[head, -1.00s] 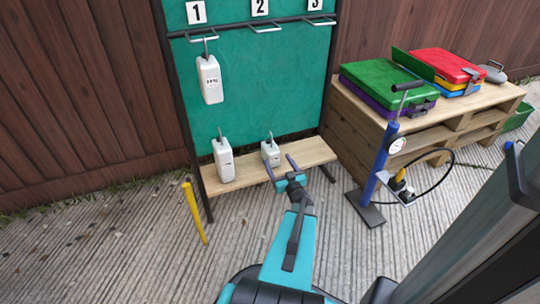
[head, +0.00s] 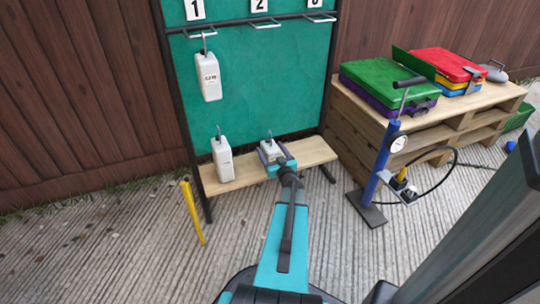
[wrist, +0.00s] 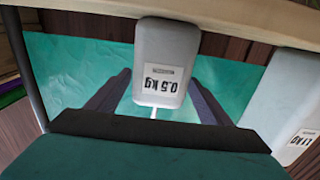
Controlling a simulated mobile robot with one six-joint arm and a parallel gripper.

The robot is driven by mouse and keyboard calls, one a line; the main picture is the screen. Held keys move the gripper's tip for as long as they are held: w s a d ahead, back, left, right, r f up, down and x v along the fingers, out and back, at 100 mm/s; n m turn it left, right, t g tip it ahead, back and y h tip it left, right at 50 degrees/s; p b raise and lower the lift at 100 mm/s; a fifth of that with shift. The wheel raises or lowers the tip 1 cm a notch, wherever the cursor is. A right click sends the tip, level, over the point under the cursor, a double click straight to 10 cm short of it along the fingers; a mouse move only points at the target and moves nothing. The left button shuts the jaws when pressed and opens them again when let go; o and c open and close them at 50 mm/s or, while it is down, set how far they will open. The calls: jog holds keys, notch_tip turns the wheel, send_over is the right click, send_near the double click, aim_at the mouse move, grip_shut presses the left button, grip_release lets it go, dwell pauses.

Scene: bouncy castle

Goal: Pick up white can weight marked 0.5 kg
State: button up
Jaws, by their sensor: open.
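The white can weight marked 0.5 kg (head: 269,148) stands on the wooden shelf (head: 308,154) at the foot of the green board, its hook upward. In the wrist view the same weight (wrist: 167,60) appears upside down, its label readable. My gripper (head: 271,155) is open at the weight. In the wrist view its two dark fingers (wrist: 158,77) lie one on each side of the weight, with a gap showing on both sides. In the head view my gripper hides the weight's lower part.
Another white weight (head: 222,159) stands left on the shelf. A third (head: 209,77) hangs from the hook under number 1; hooks 2 and 3 are empty. A blue pump (head: 385,165) and a pallet stack (head: 455,120) with cases stand right. A yellow post (head: 193,212) is front left.

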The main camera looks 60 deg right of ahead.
aim_at(267, 143)
dwell(0.3)
jog(key=shift+f+b+x, duration=0.15)
jog(key=shift+b+x, duration=0.35)
jog(key=shift+x, duration=0.2)
jog(key=shift+f+b+x, duration=0.15)
jog(key=shift+b+x, duration=0.35)
jog(key=shift+x, duration=0.15)
jog(key=shift+b+x, duration=0.5)
jog(key=shift+x, duration=0.75)
jog(key=shift+d+r, duration=0.1)
jog(key=shift+r, duration=0.05)
jog(key=shift+s, duration=0.1)
jog(key=c, duration=1.5)
jog(key=shift+r, duration=0.15)
